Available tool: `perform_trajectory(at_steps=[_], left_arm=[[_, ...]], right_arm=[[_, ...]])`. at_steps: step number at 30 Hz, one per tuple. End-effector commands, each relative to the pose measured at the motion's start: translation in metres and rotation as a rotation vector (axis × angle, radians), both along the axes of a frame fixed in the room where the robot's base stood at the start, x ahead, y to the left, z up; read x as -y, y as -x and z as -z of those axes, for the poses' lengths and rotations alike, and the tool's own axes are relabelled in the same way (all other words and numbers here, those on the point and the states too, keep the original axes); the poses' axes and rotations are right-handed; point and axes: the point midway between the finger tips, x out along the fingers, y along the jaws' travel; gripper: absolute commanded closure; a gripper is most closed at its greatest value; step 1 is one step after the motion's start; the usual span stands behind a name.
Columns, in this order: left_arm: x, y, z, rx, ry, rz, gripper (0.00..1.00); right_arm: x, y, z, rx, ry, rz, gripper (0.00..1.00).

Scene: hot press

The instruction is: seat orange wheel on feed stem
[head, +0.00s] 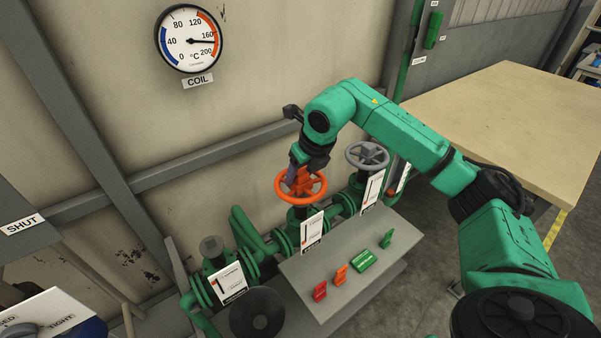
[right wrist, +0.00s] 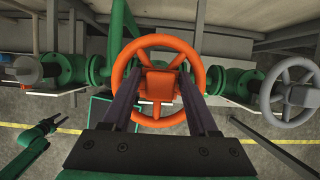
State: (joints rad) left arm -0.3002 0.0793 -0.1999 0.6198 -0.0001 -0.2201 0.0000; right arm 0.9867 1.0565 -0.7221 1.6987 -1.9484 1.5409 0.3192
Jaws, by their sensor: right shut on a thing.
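The orange wheel (head: 316,197) is over the middle valve (head: 289,241) of the pipe row in the head view. My right gripper (head: 293,176) is shut on its hub from above. In the right wrist view the orange wheel (right wrist: 203,75) shows face on, its hub between the two fingers of my right gripper (right wrist: 160,78). The wheel hides the stem under it, so I cannot tell whether it is seated. Label text on the valves is too small to read. A green arm with my left gripper (right wrist: 51,123) shows small at the left; its jaws are unclear.
A grey handwheel (head: 367,155) is on the right valve. The left valve has a bare dark top (head: 211,246), with a black disc (head: 257,313) before it. A grey shelf (head: 330,262) holds red, orange and green tags. The COIL gauge (head: 188,39) hangs above.

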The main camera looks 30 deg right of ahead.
Motion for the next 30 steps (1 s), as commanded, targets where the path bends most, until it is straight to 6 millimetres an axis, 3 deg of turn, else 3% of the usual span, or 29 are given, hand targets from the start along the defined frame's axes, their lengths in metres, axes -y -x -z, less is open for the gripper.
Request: perform_trajectory(at_steps=[16, 24, 30], left_arm=[[0.000, -0.001, 0.002, 0.001, -0.001, 0.000, 0.50], [0.000, -0.001, 0.013, 0.001, -0.001, 0.000, 0.50], [0.000, -0.001, 0.012, 0.001, -0.001, 0.000, 0.50]], right_arm=[[0.000, 0.002, -0.001, 0.003, -0.001, 0.001, 1.00], [-0.001, 0.001, 0.013, 0.003, -0.001, 0.001, 1.00], [-0.001, 0.001, 0.012, 0.003, 0.000, 0.000, 1.00]])
